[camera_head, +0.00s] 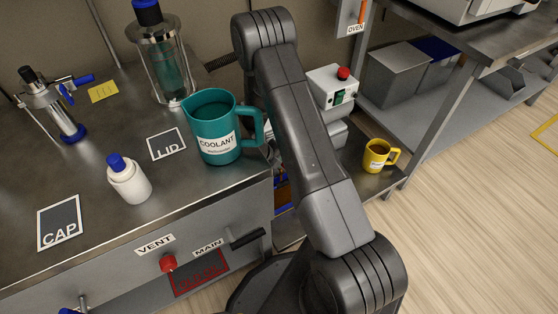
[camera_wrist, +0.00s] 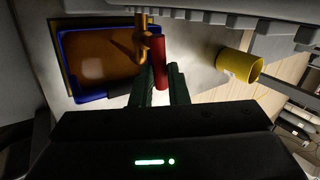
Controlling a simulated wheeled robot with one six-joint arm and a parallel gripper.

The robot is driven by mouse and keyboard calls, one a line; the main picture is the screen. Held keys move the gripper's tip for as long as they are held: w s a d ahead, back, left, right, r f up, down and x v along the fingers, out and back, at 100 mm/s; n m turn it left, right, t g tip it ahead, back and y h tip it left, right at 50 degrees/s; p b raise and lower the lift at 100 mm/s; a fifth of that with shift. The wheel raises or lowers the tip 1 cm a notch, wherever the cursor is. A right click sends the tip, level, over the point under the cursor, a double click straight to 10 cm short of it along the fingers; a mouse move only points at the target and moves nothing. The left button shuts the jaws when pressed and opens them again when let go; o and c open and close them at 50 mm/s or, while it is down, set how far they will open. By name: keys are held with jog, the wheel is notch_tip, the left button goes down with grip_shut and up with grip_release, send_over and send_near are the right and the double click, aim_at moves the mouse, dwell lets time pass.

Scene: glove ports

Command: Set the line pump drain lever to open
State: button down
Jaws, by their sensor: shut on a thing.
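In the wrist view a red lever (camera_wrist: 160,62) is attached at a brass valve (camera_wrist: 142,42). I take it to be the drain lever; no label on it shows. My gripper (camera_wrist: 162,76) has its two dark green fingers on either side of the lever's near end and is shut on it. The lever points roughly toward my gripper. In the head view my own arm hides the gripper, the lever and the valve. A white box with a red button (camera_head: 343,73) and a green switch shows just right of my arm.
A blue tray (camera_wrist: 70,90) with a brown inside lies left of the valve. A yellow mug (camera_wrist: 238,65) stands right of the lever; it also shows in the head view (camera_head: 377,156). A teal coolant jug (camera_head: 215,125) stands on the bench left of my arm.

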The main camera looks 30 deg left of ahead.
jog(key=c, duration=1.4)
grip_release()
